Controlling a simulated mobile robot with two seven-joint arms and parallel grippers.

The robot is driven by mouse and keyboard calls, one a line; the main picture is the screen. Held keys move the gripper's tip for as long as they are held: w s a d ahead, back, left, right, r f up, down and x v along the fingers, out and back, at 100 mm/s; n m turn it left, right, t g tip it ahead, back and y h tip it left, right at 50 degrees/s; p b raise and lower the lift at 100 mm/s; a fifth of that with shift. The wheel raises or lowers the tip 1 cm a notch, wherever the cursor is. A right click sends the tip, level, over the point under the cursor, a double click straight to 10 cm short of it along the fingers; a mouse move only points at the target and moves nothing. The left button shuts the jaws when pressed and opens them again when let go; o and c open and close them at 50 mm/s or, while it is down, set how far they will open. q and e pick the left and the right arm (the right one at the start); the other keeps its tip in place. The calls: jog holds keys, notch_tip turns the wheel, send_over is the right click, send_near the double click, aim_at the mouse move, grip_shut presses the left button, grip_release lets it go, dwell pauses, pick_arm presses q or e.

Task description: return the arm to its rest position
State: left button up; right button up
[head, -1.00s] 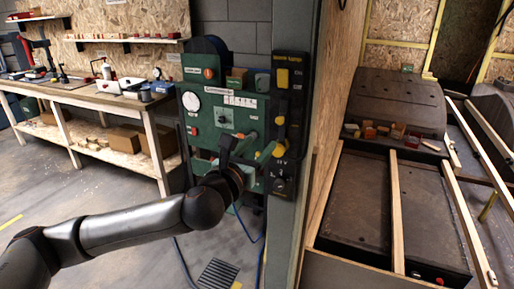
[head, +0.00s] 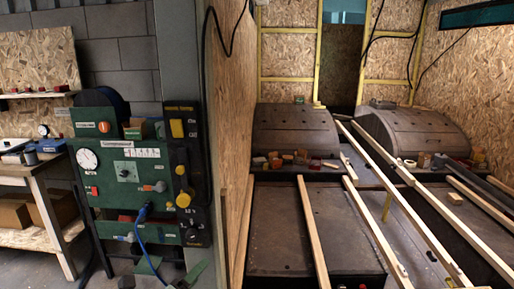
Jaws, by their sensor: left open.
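My left gripper (head: 172,271) shows at the bottom edge of the head view, below the green compressor panel (head: 105,175). Its two dark green fingers stand apart with nothing between them. It appears clear of the panel, and most of my left arm is out of the picture. My right arm and gripper are not in view.
A workbench (head: 38,163) stands left; wheel arches (head: 295,131) and long timber strips (head: 313,235) lie right.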

pick_arm(q)
jog(key=s+a+f+n+g, duration=0.1)
jog(key=s+f+n+g, duration=0.1)
jog(key=s+f+n, duration=1)
jog(key=s+a+f+n+g+y, duration=0.1)
jog(key=s+f+n+g, duration=0.1)
jog(key=s+f+n, duration=1)
notch_tip(320, 180, down, 2)
jog(key=shift+s+a+f+g+p, duration=0.25)
jog(key=shift+s+a+g+p, duration=0.15)
jog(key=shift+p, duration=0.05)
